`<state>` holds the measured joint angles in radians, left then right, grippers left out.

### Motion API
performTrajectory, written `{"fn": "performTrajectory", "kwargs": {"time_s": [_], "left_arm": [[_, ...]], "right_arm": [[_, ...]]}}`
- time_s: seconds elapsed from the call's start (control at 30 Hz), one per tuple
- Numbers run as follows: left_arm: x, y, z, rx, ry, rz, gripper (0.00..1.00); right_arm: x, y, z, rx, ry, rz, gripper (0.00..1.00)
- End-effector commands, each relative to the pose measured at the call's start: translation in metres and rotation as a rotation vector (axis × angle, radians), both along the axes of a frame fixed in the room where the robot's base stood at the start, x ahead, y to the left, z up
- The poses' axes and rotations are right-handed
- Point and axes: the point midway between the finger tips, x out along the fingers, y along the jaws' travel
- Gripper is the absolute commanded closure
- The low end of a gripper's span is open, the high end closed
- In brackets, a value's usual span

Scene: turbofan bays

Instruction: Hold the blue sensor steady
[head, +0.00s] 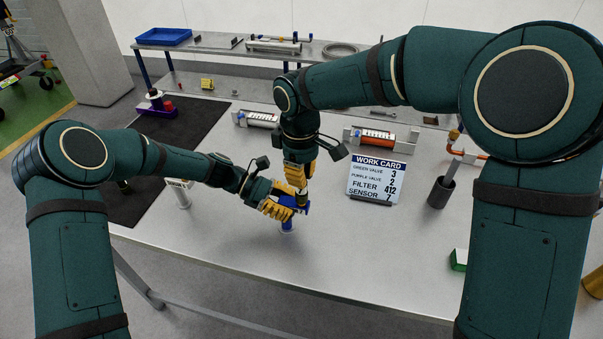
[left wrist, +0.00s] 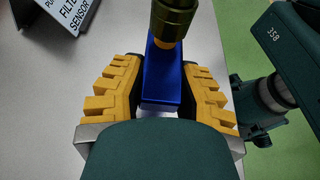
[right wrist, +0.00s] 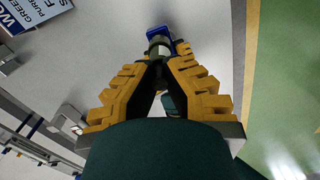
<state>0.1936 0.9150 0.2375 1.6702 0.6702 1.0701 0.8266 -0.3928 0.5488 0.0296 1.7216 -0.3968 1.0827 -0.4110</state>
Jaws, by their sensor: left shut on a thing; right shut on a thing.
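The blue sensor (left wrist: 161,82) is between the yellow fingers of my left gripper (head: 284,206), which is shut on its block-shaped body. In the head view a short post (head: 287,226) shows below the sensor, over the table; whether they are joined is hard to tell. My right gripper (head: 298,172) comes from above, fingers pointing down, shut on an olive cylindrical part (left wrist: 173,18) at the sensor's top. That part also shows beyond the right fingertips in the right wrist view (right wrist: 159,43). The fingers hide some of the sensor and the cylinder.
A work card (head: 376,178) stands right of the grippers. Two canister units (head: 378,137) (head: 257,119) lie behind. A dark mat (head: 195,120) covers the table's left part, with a purple-based fixture (head: 157,104). A dark cup (head: 440,192) stands at right.

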Motion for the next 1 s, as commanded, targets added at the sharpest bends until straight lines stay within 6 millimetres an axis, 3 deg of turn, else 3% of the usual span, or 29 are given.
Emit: {"fn": "performTrajectory", "kwargs": {"time_s": [1.0], "left_arm": [[0.000,0.001,-0.002,0.003,0.001,0.000,1.00]], "right_arm": [[0.000,0.000,-0.010,-0.001,0.000,0.000,1.00]]}}
